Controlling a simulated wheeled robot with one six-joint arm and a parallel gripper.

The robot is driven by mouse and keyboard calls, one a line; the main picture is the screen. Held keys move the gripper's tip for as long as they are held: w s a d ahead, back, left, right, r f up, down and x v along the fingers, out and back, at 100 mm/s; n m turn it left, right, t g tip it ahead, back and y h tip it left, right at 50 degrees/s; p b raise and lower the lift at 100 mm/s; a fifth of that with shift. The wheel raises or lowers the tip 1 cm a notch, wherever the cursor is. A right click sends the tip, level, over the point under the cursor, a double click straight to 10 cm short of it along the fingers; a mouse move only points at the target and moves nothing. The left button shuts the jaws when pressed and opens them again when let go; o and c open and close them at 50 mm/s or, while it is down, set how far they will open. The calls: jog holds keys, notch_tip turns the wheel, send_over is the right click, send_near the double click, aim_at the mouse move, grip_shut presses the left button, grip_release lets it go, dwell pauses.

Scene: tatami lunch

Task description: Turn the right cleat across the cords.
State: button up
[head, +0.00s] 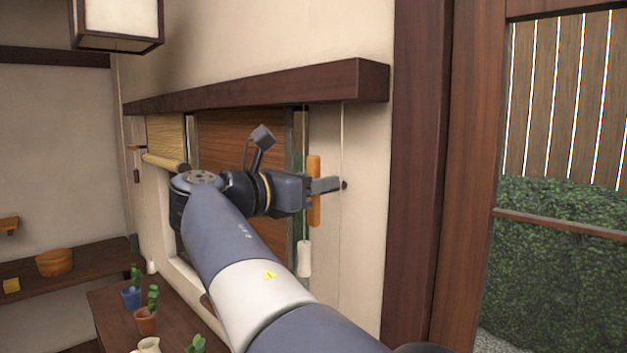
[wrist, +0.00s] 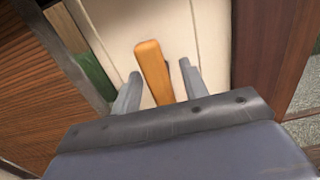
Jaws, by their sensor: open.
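The right cleat (head: 314,205) is an orange wooden bar, standing upright against the pale wall beside the window. My gripper (head: 328,186) is at the cleat, its fingers pointing at the wall. In the wrist view, the cleat (wrist: 151,62) lies between the two open fingers (wrist: 160,72), with a visible gap on each side. A thin pale cord (head: 342,135) hangs from the dark ledge just right of the cleat. A white cord pull (head: 304,258) hangs below the cleat. My gripper and arm hide part of the cleat and the wall behind it.
A dark wooden ledge (head: 250,88) runs above the window. A rolled blind (head: 165,135) hangs at left, near another small wooden cleat (head: 135,148). Potted cacti (head: 146,320) and a jug (head: 148,345) stand on the low table below. A dark post (head: 415,180) rises at right.

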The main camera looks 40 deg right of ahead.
jog(key=shift+c, duration=0.4)
grip_shut()
jog(key=shift+m, duration=0.3)
jog(key=m, duration=0.3)
jog(key=shift+s+f+m, duration=0.15)
jog(key=shift+s+m, duration=0.15)
jog(key=shift+s, duration=0.05)
jog(key=shift+s+d+f+m+b, duration=0.1)
jog(key=shift+s+f+m+b, duration=0.15)
jog(key=shift+m+b, duration=1.5)
jog(key=shift+s+f+m+b, duration=0.1)
jog(key=shift+f+m+b, duration=0.4)
jog(key=shift+m, duration=2.3)
jog(key=shift+s+d+f+m+b, duration=0.1)
jog(key=shift+s+f+m+b, duration=0.1)
jog(key=shift+m+b, duration=1.6)
jog(key=shift+r+m+p, duration=0.1)
jog(key=shift+m+p, duration=0.35)
jog(key=shift+m, duration=0.2)
